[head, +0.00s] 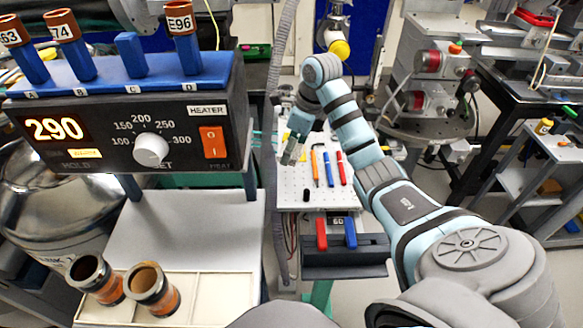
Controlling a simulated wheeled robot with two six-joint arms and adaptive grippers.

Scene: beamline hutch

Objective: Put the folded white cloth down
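I cannot make out a folded white cloth anywhere in the head view. My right arm reaches in from the right, and its gripper (292,150) hangs over the far left part of a white perforated board (326,197). The gripper is small and partly masked by its own wrist, so I cannot tell whether its fingers are open or shut, or whether they hold anything. My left gripper is not in view.
Orange, blue and red pens (328,169) lie on the board. A dark holder (345,262) with red and blue handles stands nearer. At left are a heater box (100,125) reading 290 and a tray (205,290) with two brown cylinders (152,290). A grey hose runs beside the board.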

